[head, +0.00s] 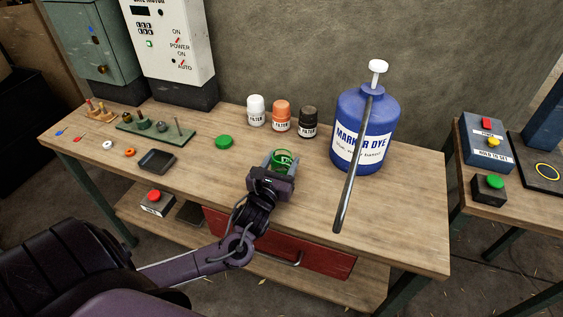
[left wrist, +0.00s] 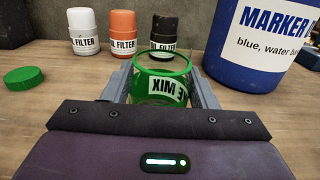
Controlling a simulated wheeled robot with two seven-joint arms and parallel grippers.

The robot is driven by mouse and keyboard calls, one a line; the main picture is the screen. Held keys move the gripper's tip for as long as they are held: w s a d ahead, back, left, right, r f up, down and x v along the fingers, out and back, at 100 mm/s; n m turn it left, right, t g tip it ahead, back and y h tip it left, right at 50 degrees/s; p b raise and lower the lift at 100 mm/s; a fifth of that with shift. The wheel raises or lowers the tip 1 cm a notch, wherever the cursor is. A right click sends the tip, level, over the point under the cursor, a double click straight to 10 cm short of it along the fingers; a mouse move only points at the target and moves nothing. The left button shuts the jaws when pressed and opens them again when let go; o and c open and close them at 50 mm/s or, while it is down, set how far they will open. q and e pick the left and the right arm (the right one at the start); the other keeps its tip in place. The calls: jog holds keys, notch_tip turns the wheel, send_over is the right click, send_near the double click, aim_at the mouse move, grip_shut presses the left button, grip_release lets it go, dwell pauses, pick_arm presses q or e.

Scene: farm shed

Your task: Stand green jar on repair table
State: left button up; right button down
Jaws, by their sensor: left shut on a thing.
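The green jar (head: 282,157) is an open, green-rimmed clear jar at the middle of the wooden repair table (head: 400,230). My left gripper (head: 279,163) is shut on it, one finger on each side. In the left wrist view the jar (left wrist: 163,66) shows a label whose letters read upside down. I cannot tell whether its base touches the table. A green lid (head: 224,142) lies flat on the table to the left of the jar; it also shows in the left wrist view (left wrist: 24,78). My right gripper is not in view.
White (head: 256,110), orange (head: 281,116) and black (head: 308,122) filter bottles stand behind the jar. A large blue marker dye jug (head: 378,115) stands to the right, with a dark rod (head: 350,175) in front. A black tray (head: 157,161) and a green peg board (head: 160,127) are left. The front right is clear.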

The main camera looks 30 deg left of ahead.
pick_arm(q)
jog(key=o, duration=1)
jog(key=shift+f, duration=0.1)
jog(key=shift+c, duration=0.2)
jog(key=v, duration=1.2)
